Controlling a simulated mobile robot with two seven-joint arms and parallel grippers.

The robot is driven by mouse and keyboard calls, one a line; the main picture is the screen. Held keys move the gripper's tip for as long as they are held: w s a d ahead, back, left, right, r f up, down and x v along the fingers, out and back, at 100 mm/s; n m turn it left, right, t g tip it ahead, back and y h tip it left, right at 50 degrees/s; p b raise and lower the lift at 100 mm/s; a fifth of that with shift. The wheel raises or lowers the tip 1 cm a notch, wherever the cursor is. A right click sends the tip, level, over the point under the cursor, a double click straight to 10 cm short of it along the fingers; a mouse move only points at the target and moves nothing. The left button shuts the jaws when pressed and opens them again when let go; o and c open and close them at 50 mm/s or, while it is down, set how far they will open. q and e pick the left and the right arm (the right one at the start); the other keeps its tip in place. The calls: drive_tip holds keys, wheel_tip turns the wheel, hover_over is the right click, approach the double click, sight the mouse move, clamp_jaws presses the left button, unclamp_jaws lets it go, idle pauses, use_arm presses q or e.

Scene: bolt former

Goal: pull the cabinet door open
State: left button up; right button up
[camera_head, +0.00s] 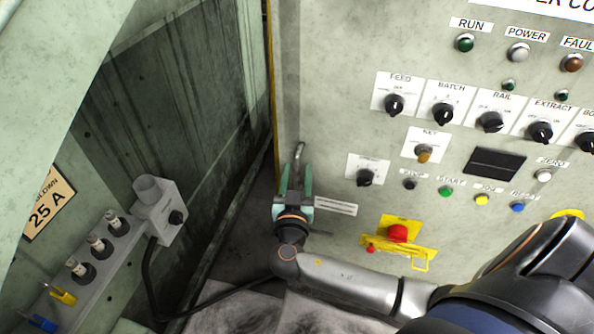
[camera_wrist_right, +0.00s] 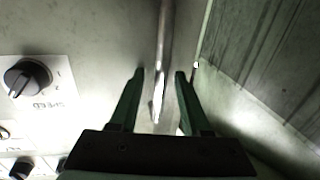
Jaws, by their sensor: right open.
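The cabinet door (camera_head: 325,110) is a pale, stained panel full of controls on the right of the head view. Its upright bar handle (camera_head: 299,152) is near the left edge; in the wrist view the handle (camera_wrist_right: 165,40) runs down from the top. My right gripper (camera_head: 296,174) is at the handle's lower part. In the wrist view the open fingers of the right gripper (camera_wrist_right: 159,76) stand on either side of the handle, with a gap on each side. I cannot tell whether the door is ajar. My left gripper is not in view.
Knobs, lamps and a red emergency button (camera_head: 397,232) sit on the panel. To the left is a dark, streaked green wall (camera_head: 180,90). A grey socket box (camera_head: 160,212) with a black cable (camera_head: 150,285) and a fuse rail (camera_head: 85,270) are at lower left.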

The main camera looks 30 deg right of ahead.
clamp_jaws()
idle(1.4)
